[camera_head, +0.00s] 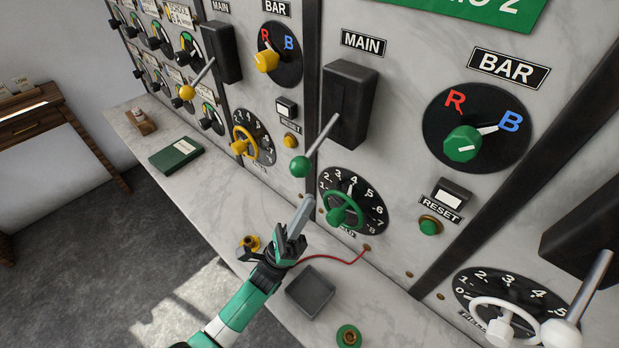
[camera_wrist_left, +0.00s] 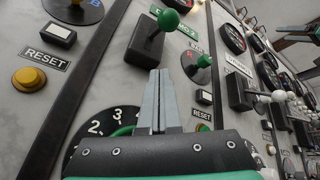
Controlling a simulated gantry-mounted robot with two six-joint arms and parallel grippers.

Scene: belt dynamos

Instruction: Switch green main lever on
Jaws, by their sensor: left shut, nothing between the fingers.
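The green main lever (camera_head: 301,166) has a green ball on a metal rod and comes out of a black housing (camera_head: 349,97) under a MAIN label. In the head view its rod slants down and to the left. It also shows in the left wrist view (camera_wrist_left: 168,20), above the fingertips. My left gripper (camera_head: 304,204) is shut and empty, below the green ball and apart from it, beside the green-handled dial (camera_head: 352,202). In the left wrist view the closed fingers (camera_wrist_left: 158,75) point up toward the lever's housing. My right gripper is not in view.
A yellow-balled lever (camera_head: 187,92) stands to the left and a white-balled lever (camera_head: 561,333) to the right. A green selector knob (camera_head: 463,143) and green reset button (camera_head: 429,226) are right of the lever. A dark tray (camera_head: 310,292) and green book (camera_head: 176,155) lie on the marble ledge.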

